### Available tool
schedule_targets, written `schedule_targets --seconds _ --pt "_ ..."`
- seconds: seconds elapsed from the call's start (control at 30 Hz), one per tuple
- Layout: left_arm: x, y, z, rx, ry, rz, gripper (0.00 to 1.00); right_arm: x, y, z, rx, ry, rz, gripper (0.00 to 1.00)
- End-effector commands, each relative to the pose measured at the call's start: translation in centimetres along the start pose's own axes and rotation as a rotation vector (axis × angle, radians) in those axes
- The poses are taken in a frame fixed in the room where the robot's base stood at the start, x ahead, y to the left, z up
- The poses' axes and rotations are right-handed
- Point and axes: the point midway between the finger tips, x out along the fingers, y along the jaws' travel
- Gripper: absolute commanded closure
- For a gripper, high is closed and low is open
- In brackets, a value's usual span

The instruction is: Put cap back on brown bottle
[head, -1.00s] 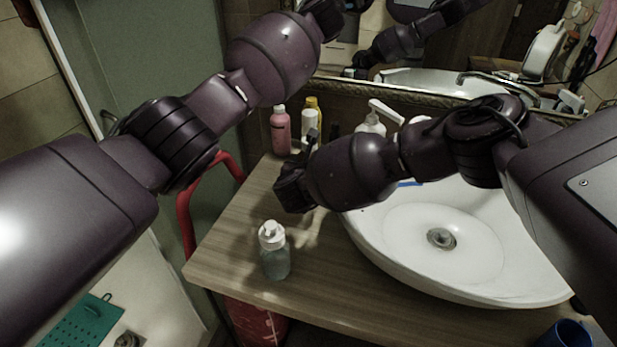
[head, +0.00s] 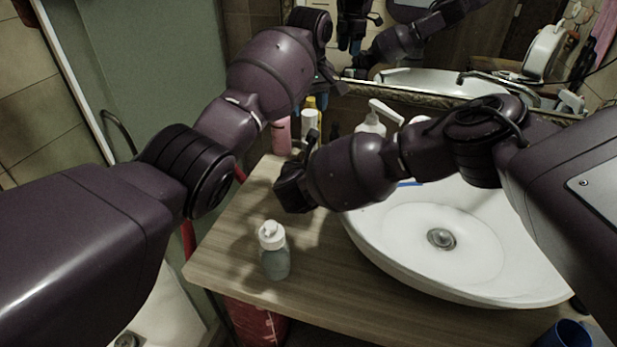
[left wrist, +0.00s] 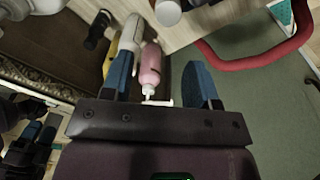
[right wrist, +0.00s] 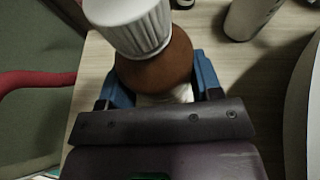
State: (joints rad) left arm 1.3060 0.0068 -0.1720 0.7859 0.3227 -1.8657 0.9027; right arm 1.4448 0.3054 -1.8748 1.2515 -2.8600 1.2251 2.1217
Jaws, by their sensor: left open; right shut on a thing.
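The brown bottle (right wrist: 154,65) shows in the right wrist view with a white ribbed cap (right wrist: 133,24) over its top. I cannot tell whether the cap is screwed tight. My right gripper (right wrist: 160,88) is shut on the bottle, a blue finger on either side. In the head view the right gripper (head: 292,190) is above the left part of the counter, and its arm hides the bottle. My left gripper (left wrist: 158,66) is open and empty; in the head view it hangs near the mirror's lower edge (head: 330,80), above and behind the right gripper.
A clear bottle with a white top (head: 274,255) stands at the counter's front left. A pink bottle (left wrist: 150,68) and a yellow bottle (left wrist: 128,38) stand at the back. The white basin (head: 400,225) fills the right side. Bare counter (head: 228,235) lies at left.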

Motion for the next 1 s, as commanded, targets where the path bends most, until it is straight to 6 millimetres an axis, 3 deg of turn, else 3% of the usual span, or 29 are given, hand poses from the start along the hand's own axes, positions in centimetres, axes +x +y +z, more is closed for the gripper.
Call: schedule_targets --seconds 0.2,0.63,1.0 --pt "0.1 -0.4 1.4 -0.055 -0.091 -0.019 0.46 0.0 0.0 0.1 0.000 -0.001 0.000 1.00" --pt "0.5 -0.4 1.4 -0.057 -0.094 -0.021 0.46 0.0 0.0 0.1 0.000 -0.001 0.000 1.00" --pt "5.2 -0.6 1.9 -0.056 -0.095 -0.023 0.46 0.0 0.0 0.1 0.000 -0.001 0.000 1.00"
